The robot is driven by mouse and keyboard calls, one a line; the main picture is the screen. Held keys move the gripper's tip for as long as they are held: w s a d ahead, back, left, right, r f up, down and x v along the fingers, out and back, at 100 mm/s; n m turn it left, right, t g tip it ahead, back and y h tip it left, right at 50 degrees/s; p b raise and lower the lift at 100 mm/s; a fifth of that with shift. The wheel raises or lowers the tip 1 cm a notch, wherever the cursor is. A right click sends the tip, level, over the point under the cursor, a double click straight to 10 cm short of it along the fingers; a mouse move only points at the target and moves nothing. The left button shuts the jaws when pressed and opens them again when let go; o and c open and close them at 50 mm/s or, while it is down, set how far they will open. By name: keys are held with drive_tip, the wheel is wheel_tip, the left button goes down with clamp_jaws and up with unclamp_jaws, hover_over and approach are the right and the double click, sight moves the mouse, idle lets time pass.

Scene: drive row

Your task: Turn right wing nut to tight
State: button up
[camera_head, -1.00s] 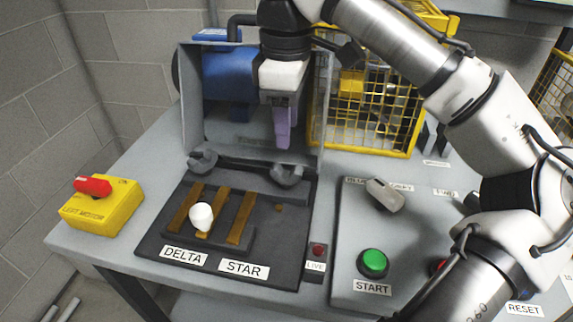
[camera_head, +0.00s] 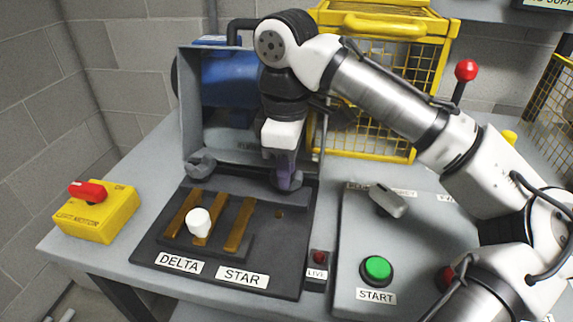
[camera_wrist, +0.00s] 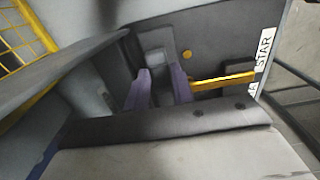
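The right wing nut (camera_head: 296,183) is dark grey and sits at the right end of the grey bar behind the board. My gripper's purple fingers cover most of it in the head view. My gripper (camera_head: 285,184) points down over this nut. In the wrist view the two purple fingers (camera_wrist: 161,74) stand apart with a gap between them. I cannot tell whether they touch the nut. The left wing nut (camera_head: 199,166) is in plain view at the bar's other end.
The dark board (camera_head: 165,245) carries brass strips, a white knob (camera_head: 199,222) and DELTA and STAR labels. A grey open housing (camera_head: 193,120) and blue motor (camera_head: 226,82) stand behind. A yellow cage (camera_head: 385,150) is at back right. A START panel (camera_head: 345,240) lies right.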

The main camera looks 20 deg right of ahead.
clamp_jaws()
